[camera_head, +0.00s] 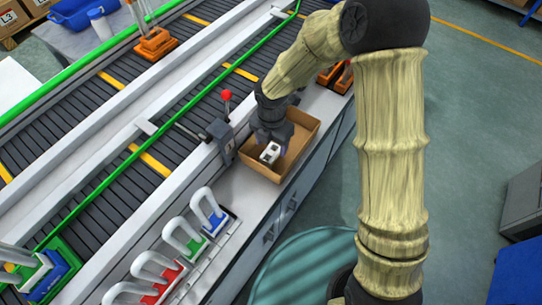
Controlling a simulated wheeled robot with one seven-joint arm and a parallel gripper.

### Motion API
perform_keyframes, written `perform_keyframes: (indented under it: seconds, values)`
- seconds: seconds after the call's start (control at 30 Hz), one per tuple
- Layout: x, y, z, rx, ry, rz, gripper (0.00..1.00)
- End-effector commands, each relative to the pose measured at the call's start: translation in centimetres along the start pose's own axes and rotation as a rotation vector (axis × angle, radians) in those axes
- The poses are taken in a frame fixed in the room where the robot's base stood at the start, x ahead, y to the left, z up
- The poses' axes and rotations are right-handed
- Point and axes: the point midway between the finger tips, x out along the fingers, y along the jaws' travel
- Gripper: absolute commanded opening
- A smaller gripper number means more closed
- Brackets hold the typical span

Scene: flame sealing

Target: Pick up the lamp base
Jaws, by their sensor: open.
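The lamp base cannot be told for certain; a small white piece with dark openings (270,153) sits in or just over the open cardboard box (299,165) on the white counter, and may be it. My gripper (275,143) points down into the box, right at this white piece. The fingers are dark and small here, and I cannot tell whether they touch the piece. The gripper is open. My arm hides part of the box's far side.
Left of the box stands a grey clamp device with a red-knobbed lever (227,96). White looped handles on coloured bases (207,212) line the counter's front left. A roller conveyor with green rails (110,195) runs behind. Orange fixtures (155,43) stand on it.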

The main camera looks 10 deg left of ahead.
Motion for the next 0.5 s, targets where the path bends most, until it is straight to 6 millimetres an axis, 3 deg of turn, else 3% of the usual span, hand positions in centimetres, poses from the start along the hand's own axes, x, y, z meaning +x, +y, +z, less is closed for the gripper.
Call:
perform_keyframes:
  seconds: [0.27,0.5]
  values:
    - [0.2,0.0,0.0,-0.001,0.000,0.000,0.62]
    - [3.4,0.2,-0.1,-0.003,0.001,-0.003,0.62]
